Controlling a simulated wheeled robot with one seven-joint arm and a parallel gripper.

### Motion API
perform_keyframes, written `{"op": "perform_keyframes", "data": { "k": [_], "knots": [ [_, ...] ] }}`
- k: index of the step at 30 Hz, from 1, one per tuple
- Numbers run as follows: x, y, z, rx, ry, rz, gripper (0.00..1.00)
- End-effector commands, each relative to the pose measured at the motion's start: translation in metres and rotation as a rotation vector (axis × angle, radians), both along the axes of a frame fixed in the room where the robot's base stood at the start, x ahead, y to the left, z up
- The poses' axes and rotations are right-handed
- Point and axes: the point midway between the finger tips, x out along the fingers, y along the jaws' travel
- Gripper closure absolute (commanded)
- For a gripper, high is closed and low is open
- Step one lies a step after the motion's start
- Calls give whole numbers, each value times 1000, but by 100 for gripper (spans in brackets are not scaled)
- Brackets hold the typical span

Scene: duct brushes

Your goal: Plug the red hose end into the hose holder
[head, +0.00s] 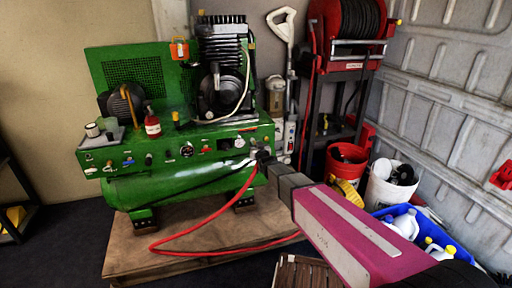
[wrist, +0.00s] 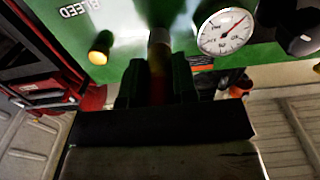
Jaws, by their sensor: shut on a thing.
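A red hose (head: 200,219) loops down from the front of the green compressor (head: 190,135), across the wooden base and towards the right. My gripper (head: 262,157) is at the right end of the compressor's front panel. In the wrist view my gripper (wrist: 157,88) is shut around the red hose end (wrist: 158,68), whose paler metallic tip (wrist: 159,37) points at the green panel. A dark shape lies just beyond the tip; I cannot tell whether it is the hose holder or whether the tip touches it. In the head view my gripper hides the hose end.
A pressure gauge (wrist: 225,31) and a yellow knob (wrist: 99,48) flank the hose end. Red and white buckets (head: 378,190), a blue crate (head: 384,213) and a hose reel (head: 348,20) crowd the right side.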

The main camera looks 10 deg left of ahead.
Motion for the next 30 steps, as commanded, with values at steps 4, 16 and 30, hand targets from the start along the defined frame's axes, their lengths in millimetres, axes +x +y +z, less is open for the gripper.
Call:
{"op": "perform_keyframes", "data": {
  "k": [4, 16, 30],
  "knots": [
    [-4, -3, -4, -6, 10, -1, 100],
    [-20, -13, -3, -6, 9, -1, 100],
    [-35, -22, -2, -5, 8, -1, 100]
  ]
}}
